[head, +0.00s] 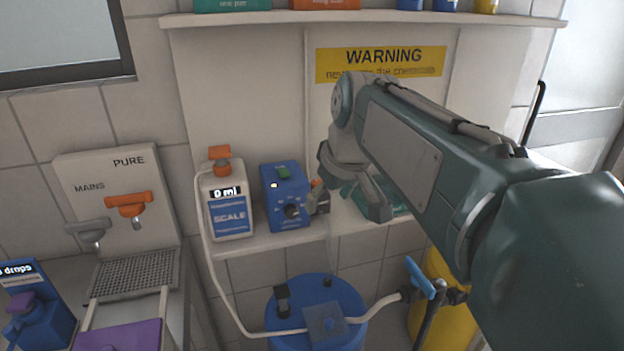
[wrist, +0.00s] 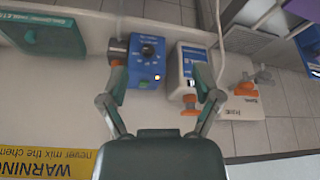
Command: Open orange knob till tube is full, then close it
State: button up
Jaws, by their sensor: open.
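An orange knob (head: 220,155) sits on top of the white scale unit (head: 231,225), whose display reads 0 ml. Another orange knob (head: 128,205) is on the PURE tap at the left. A pale tube (head: 207,250) runs from the scale down to the blue drum. My gripper (wrist: 161,78) is open and empty, its fingers spread before the shelf. In the head view it is right of the blue box, apart from both knobs.
A blue box with a dial (head: 286,197) stands beside the scale on the shelf. A blue drum (head: 318,305) and a yellow container (head: 447,300) stand below. A grey MAINS tap (head: 90,233) is at the left. A yellow WARNING sign (head: 380,63) is on the back panel.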

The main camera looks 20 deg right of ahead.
jog(key=w+d+r+n, duration=0.2)
jog(key=w, duration=0.6)
jog(key=n+g+y, duration=0.2)
jog(key=n+y, duration=0.1)
jog(key=n, duration=0.3)
send_near(318, 182)
jog(key=x, duration=1)
jog(key=shift+d, duration=0.1)
grip_shut()
